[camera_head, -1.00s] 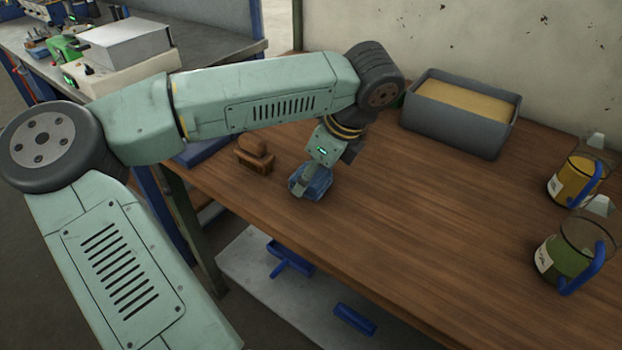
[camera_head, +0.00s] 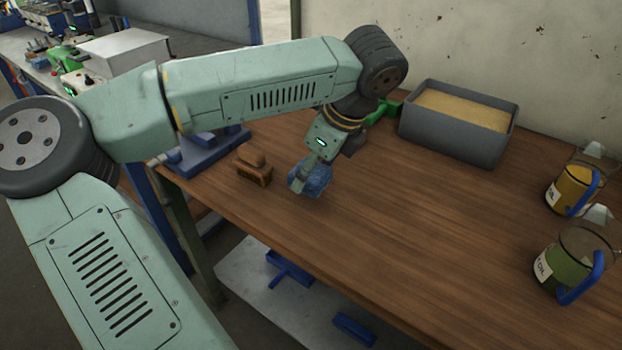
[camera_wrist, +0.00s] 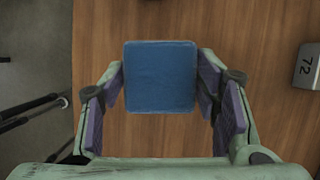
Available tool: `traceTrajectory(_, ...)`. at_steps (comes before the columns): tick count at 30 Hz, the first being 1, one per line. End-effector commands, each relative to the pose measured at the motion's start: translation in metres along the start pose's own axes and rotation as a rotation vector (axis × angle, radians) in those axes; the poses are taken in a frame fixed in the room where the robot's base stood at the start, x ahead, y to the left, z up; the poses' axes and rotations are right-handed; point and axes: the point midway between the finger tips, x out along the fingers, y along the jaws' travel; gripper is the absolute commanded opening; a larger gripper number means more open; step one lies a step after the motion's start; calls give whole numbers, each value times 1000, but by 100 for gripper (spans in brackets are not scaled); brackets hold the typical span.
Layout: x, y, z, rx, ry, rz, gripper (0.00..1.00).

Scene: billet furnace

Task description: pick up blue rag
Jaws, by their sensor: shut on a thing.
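The blue rag (camera_head: 319,180) is in my gripper (camera_head: 303,184) above the wooden workbench (camera_head: 400,235), near its front edge. In the wrist view the blue rag (camera_wrist: 160,76) looks like a flat square with rounded corners. It sits between the two fingers of my gripper (camera_wrist: 160,88), which is shut on it. I cannot tell from the head view how far above the bench top the rag is. The fingers partly cover the rag in the head view.
A brown wooden block-like tool (camera_head: 253,169) stands left of my gripper. A grey bin of yellowish material (camera_head: 449,134) is at the back. Two jugs with blue handles, one yellow (camera_head: 571,190) and one green (camera_head: 566,262), stand at the right. The bench middle is clear.

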Motion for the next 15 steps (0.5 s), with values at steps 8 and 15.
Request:
traceTrajectory(8,0,66,1,-6,-3,3,29)
traceTrajectory(15,-8,124,2,-6,-1,2,29)
